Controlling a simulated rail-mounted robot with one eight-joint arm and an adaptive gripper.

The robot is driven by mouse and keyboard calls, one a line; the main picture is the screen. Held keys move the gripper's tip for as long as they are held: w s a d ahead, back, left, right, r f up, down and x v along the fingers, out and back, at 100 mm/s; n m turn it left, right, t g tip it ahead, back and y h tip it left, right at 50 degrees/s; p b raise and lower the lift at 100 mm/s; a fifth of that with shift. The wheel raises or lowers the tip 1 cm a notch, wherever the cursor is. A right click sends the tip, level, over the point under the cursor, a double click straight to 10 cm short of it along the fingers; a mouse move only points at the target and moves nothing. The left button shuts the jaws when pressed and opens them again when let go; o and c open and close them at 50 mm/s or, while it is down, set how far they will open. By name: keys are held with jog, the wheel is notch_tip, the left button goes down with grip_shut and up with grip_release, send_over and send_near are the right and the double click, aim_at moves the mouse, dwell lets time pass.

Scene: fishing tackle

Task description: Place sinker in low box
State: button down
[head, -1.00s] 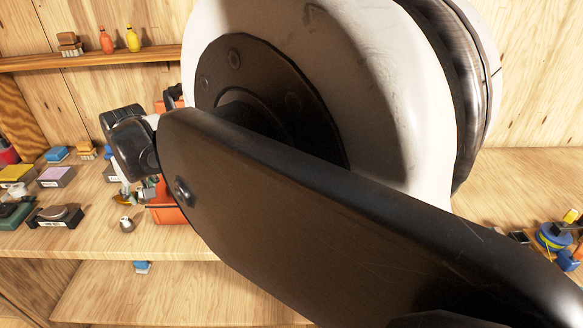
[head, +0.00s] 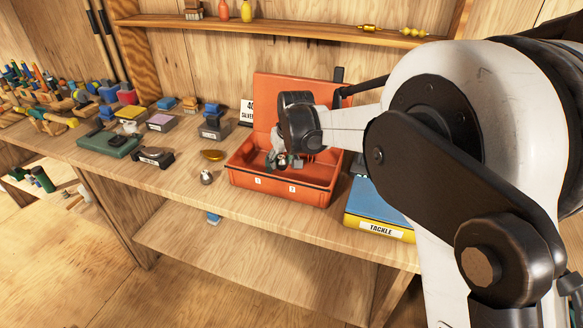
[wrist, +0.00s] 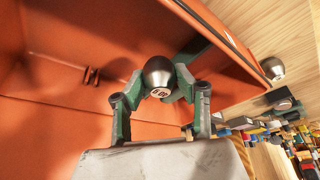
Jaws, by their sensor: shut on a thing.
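My gripper (head: 283,158) is over the open orange box (head: 284,190), within its rim in the head view. In the wrist view my gripper (wrist: 158,88) is shut on a dark, rounded metal sinker (wrist: 158,76) with a pale numbered end. The sinker also shows small between the fingers in the head view (head: 281,161). Orange walls surround much of it in the wrist view; its exact height above the box floor is unclear. A second, similar sinker (head: 206,177) stands on the bench left of the box; it also shows in the wrist view (wrist: 273,68).
The orange lid stands open behind the box. A blue and yellow case labelled TACKLE (head: 378,215) lies to the right. A gold lure (head: 212,155), a dark block (head: 153,156) and small boxes (head: 160,122) lie to the left. A shelf (head: 275,27) runs above.

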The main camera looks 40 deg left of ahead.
aim_at(285, 170)
jog(key=shift+w+d+f, duration=0.25)
jog(key=shift+w+f, duration=0.05)
jog(key=shift+w, duration=0.1)
jog(key=shift+f, duration=1.95)
jog(key=shift+f, duration=0.1)
jog(key=c, duration=1.3)
grip_release()
jog(key=shift+r, duration=0.2)
jog(key=v, duration=1.2)
jog(key=shift+s, duration=0.1)
